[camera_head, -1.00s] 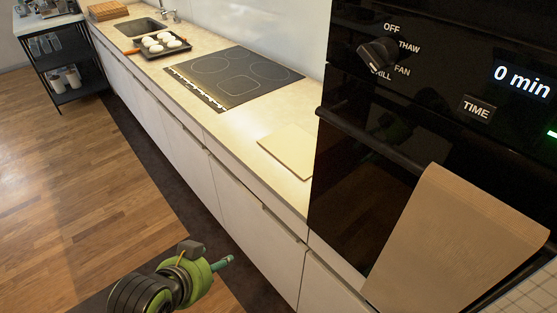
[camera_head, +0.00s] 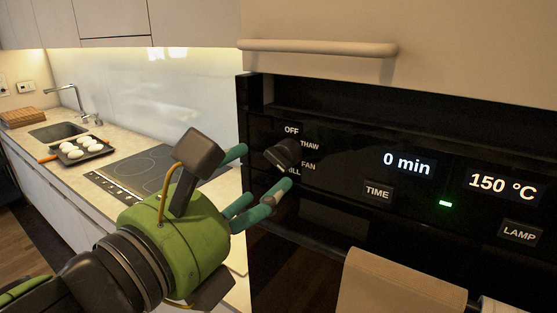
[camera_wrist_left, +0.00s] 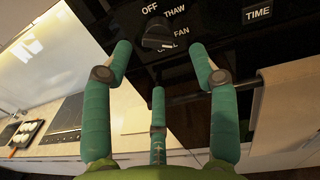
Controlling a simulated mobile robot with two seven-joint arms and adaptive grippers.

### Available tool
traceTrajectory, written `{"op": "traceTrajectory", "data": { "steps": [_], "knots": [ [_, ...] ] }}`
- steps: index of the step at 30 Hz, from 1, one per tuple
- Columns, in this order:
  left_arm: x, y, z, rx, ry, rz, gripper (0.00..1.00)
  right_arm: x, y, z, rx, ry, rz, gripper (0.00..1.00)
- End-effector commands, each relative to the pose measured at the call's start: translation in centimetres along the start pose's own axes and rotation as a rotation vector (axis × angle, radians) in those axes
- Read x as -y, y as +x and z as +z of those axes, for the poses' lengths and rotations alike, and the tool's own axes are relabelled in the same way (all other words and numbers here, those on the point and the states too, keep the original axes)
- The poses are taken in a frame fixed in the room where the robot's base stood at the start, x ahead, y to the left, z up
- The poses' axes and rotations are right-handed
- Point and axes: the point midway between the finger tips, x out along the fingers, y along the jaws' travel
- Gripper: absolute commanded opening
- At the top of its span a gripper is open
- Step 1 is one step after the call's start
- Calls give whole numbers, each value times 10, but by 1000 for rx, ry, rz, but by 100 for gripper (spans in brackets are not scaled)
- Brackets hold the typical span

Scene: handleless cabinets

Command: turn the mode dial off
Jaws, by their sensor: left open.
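The black mode dial (camera_head: 283,153) sits on the oven's dark control panel, beside the labels OFF, THAW, FAN and a partly covered one ending in "ILL". Its pale mark seems to point down toward that lowest label, away from OFF. My green left gripper (camera_head: 263,168) is open, its teal fingers reaching toward the dial from the left. In the left wrist view, the dial (camera_wrist_left: 157,34) lies just beyond and between the two upper fingertips of the gripper (camera_wrist_left: 160,60). I cannot tell whether any finger touches it. My right gripper is out of view.
A long handle (camera_head: 318,47) runs above the panel. A beige cloth (camera_head: 400,285) hangs below it. The TIME button (camera_head: 377,192), LAMP button (camera_head: 519,232) and displays are to the right. The cooktop (camera_head: 140,170) and a tray of white items (camera_head: 78,150) lie on the left counter.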

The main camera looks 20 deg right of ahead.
Motion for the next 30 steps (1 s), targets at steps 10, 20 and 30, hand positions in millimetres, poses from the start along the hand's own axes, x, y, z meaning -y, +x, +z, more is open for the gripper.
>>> {"op": "traceTrajectory", "data": {
  "steps": [10,20,30],
  "knots": [
    [2,49,3,-3,6,-2,59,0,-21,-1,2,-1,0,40],
    [1,68,1,1,9,-1,59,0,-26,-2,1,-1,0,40],
    [1,68,0,0,8,-1,3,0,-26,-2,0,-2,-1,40]
  ]
}}
